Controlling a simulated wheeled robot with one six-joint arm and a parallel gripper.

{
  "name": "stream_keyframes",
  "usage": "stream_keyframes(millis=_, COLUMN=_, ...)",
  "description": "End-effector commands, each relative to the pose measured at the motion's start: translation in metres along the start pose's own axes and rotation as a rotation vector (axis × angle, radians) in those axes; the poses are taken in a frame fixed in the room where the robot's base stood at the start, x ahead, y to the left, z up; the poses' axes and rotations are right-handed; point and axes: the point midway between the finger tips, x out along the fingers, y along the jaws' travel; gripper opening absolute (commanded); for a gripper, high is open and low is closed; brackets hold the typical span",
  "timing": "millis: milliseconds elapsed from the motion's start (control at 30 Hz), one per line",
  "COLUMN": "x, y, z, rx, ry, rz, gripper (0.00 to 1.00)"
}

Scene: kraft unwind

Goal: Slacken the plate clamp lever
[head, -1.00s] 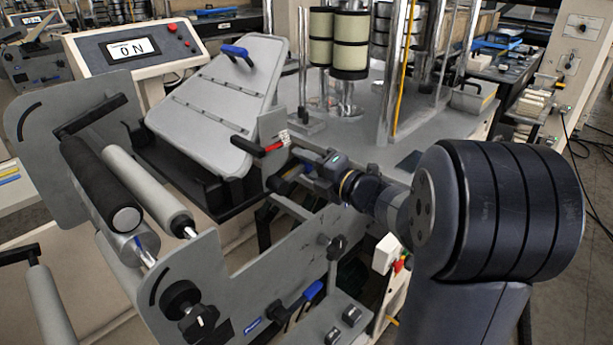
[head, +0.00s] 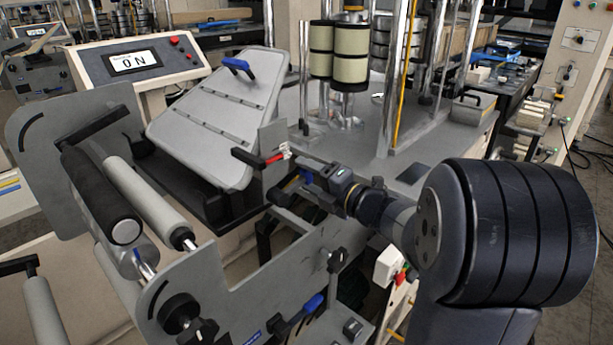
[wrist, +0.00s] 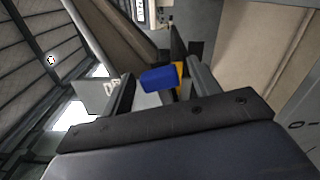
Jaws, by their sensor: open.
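In the head view, my gripper (head: 308,186) reaches in from the right, beside a grey upright bracket on the machine's side plate. A small blue grip (head: 305,175) shows by its jaws, partly hidden; it looks like the clamp lever's end, but I cannot be sure. In the wrist view, the blue grip (wrist: 160,79) lies in the gap between the two fingers of my open gripper (wrist: 160,88). I cannot tell whether either finger touches it. The tilted grey plate (head: 205,120) has a blue handle (head: 239,66).
A console (head: 133,65) reading 0 N stands behind the plate. Black and grey rollers (head: 98,190) lie at the left. The side plate (head: 255,270) with knobs runs below my arm. Chrome columns and cream spools (head: 350,45) stand behind.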

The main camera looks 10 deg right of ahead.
Motion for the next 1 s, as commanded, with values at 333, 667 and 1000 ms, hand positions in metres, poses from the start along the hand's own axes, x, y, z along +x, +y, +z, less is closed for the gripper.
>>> stream_keyframes(millis=333, x=-0.066, y=-0.001, z=0.001, rx=-0.001, ry=-0.006, rz=-0.002, gripper=0.58)
stream_keyframes(millis=667, x=-0.097, y=-0.001, z=0.000, rx=0.001, ry=-0.001, rz=-0.001, gripper=0.58)
stream_keyframes(millis=1000, x=-0.098, y=-0.001, z=0.000, rx=-0.001, ry=0.000, rz=-0.001, gripper=0.54)
